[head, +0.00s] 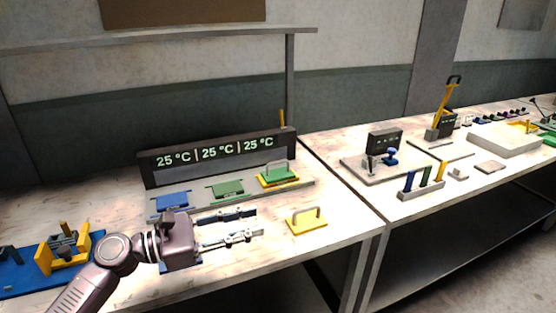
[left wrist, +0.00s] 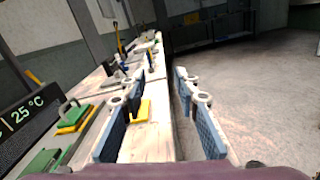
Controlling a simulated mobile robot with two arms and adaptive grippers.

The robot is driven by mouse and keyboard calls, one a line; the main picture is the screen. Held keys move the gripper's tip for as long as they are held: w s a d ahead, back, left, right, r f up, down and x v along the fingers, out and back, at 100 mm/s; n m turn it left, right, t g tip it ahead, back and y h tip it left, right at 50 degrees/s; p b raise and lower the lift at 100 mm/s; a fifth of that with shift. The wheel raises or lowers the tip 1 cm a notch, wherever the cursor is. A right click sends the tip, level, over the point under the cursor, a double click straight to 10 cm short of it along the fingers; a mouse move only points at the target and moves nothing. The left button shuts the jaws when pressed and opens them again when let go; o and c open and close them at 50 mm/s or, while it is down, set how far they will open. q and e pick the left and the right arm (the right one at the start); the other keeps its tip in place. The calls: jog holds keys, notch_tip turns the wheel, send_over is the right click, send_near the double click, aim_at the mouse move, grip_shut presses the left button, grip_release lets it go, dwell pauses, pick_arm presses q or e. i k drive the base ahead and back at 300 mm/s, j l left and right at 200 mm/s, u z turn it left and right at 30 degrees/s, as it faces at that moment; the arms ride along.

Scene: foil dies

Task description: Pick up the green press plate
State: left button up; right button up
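The green press plate (head: 275,179), with a grey loop handle, lies on a yellow piece at the right end of the low rail under the temperature display. In the left wrist view the green plate (left wrist: 72,117) is at the left, outside the fingers. My left gripper (head: 258,222) is open and empty, its two blue-padded fingers pointing right above the table, in front of the rail and left of and nearer than the green plate. In the left wrist view the open gripper (left wrist: 158,92) shows its fingers well apart. My right gripper is in neither view.
A yellow plate with a handle (head: 307,226) lies on the table right of my left fingertips. A blue piece (head: 170,201) and a flat green piece (head: 228,189) sit along the rail. The display (head: 220,156) stands behind. A second table (head: 420,212) holds tools at the right.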

aim_at(276, 175)
jog(key=i, duration=1.2)
